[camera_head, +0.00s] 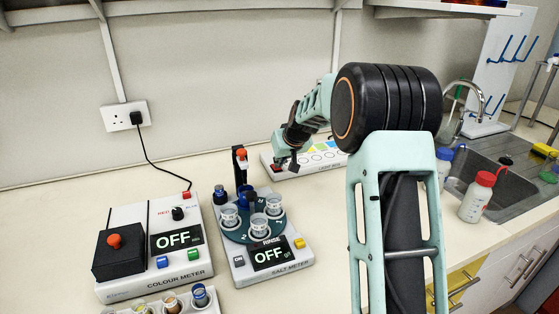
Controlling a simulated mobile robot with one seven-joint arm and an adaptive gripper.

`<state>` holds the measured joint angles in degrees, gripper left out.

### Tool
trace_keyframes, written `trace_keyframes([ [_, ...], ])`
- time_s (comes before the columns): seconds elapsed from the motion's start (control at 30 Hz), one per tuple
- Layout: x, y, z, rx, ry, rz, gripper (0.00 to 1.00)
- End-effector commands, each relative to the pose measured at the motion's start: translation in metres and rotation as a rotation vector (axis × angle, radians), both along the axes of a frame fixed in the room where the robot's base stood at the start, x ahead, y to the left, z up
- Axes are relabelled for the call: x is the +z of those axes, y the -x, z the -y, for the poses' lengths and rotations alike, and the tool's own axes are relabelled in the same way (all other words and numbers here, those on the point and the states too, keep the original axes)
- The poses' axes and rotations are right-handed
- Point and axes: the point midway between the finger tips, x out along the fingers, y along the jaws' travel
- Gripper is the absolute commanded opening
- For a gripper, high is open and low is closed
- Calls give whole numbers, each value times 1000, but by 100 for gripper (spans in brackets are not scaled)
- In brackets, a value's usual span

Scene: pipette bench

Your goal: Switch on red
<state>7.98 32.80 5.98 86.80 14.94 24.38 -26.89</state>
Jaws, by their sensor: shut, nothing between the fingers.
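The colour meter (195,264) is a white box on the bench at the left, with its display (175,238) reading OFF. Red and blue lettering stands near a black knob (178,213) on its top; I cannot tell which way the knob points. Below the display are a blue button (162,263) and a green button (194,255). My gripper (287,167) is shut and empty at the left end of the light box (325,170), far to the right of the colour meter. The arm hides part of the light box, and I cannot tell whether the fingertips touch it.
A black block with an orange-red knob (114,241) sits on the colour meter. A vial rack (150,304) is in front. A wash bottle (475,198) stands by the sink.

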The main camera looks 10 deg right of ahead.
Motion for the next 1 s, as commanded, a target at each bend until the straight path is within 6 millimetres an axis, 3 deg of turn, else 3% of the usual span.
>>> trace_keyframes([
  [0.3,-16,4,1,-1,-3,11,0],
  [1.0,7,3,1,1,-3,11,0],
])
